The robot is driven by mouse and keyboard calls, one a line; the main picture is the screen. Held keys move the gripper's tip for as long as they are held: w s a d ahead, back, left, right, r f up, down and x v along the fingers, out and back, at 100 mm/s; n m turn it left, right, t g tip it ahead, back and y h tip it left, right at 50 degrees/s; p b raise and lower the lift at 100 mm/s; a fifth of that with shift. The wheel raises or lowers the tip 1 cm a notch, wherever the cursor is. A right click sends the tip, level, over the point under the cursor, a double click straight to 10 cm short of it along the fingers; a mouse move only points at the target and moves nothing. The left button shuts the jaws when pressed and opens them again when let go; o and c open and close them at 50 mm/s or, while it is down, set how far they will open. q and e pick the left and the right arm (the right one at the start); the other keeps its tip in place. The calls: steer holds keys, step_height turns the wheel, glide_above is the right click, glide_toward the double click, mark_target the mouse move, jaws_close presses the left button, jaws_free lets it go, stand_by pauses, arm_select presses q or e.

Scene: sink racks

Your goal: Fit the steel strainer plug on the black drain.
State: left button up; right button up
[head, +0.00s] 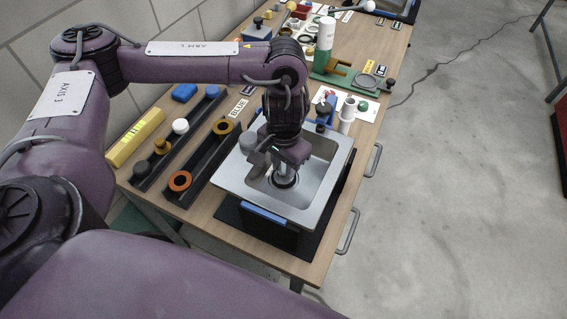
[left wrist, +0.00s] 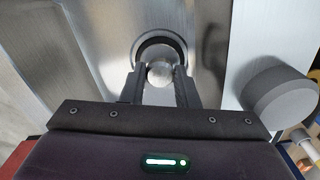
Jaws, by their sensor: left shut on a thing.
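My left gripper (head: 284,172) reaches down into the steel sink (head: 313,195) and is shut on the steel strainer plug. The plug's round steel knob (left wrist: 160,72) shows between the two fingertips (left wrist: 160,85) in the left wrist view. The black drain (head: 285,184) is in the sink floor right below the gripper. Its dark ring (left wrist: 160,39) curves around the far side of the knob in the left wrist view. The fingers hide the near side of the drain, so I cannot tell whether the plug sits in it. My right gripper is not in view.
A grey round-topped piece (head: 248,141) stands at the sink's left rim, close to my gripper. Black racks with coloured rings and knobs (head: 180,182) lie to the left. A white-and-green bottle (head: 325,40) and white cylinders (head: 347,114) stand behind the sink.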

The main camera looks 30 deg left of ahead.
arm_select(q)
steer(key=o, duration=1.1)
steer(key=shift+r, duration=0.1)
step_height(320, 180, up, 8)
steer(key=shift+f+p, duration=0.2)
steer(key=shift+p, duration=0.75)
